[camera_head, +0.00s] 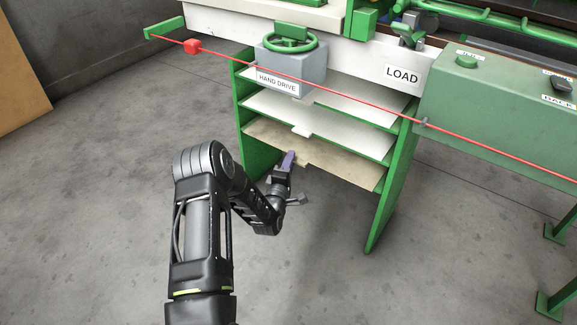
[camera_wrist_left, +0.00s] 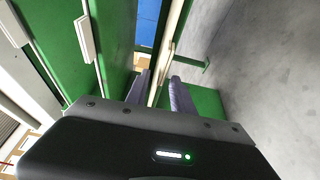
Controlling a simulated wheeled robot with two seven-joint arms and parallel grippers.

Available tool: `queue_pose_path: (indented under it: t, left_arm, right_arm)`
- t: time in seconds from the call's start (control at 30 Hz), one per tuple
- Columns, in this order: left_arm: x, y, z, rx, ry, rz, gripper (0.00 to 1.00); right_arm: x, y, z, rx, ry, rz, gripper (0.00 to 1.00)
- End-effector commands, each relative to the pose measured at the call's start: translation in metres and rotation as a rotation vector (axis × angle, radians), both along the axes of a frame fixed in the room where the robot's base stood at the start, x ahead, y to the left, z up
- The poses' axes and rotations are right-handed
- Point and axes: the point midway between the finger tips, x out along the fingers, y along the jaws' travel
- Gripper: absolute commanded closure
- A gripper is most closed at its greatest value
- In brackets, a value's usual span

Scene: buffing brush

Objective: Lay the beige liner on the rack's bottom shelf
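The green rack (camera_head: 374,215) stands under the machine, with pale sheets on its upper levels. The beige liner (camera_head: 345,165) lies at the lowest visible level, spanning between the side panels, its front edge facing me. My left gripper (camera_head: 286,163) is at the liner's front edge, left of its middle. In the left wrist view the two fingers (camera_wrist_left: 160,92) are apart, with a pale, thin edge running between them. I cannot tell whether they touch it. The liner's back part is hidden under the level above. My right gripper is not in view.
A grey hand-drive box (camera_head: 291,70) with a green wheel juts out above the rack. A red cord (camera_head: 350,97) runs across the front. A green cabinet (camera_head: 495,125) stands at right. The concrete floor before the rack is clear.

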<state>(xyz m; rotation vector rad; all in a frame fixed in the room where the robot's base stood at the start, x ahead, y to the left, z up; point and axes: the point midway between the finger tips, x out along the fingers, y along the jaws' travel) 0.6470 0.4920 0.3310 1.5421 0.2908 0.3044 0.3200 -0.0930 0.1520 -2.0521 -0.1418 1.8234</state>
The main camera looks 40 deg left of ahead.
Motion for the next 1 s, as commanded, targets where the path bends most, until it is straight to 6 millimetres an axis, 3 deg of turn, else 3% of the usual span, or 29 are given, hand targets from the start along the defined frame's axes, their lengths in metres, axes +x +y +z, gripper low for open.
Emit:
queue_pose_path:
  t: [0.17,0.43,0.5,0.63,1.0]
  left_arm:
    - [-0.003,-0.001,0.007,-0.001,0.002,0.0,0.71]
    - [-0.047,-0.019,0.01,-0.004,0.005,0.0,0.71]
    - [-0.056,-0.018,-0.001,-0.009,0.005,0.009,0.71]
    - [-0.07,-0.024,0.001,-0.005,0.0,0.008,0.71]
    - [-0.107,-0.042,0.003,-0.003,0.003,0.002,0.71]
  right_arm:
    - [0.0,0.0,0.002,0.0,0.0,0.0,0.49]
    - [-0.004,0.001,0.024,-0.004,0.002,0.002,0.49]
    - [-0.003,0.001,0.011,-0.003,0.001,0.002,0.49]
    - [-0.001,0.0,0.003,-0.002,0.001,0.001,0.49]
    - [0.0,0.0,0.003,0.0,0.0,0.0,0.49]
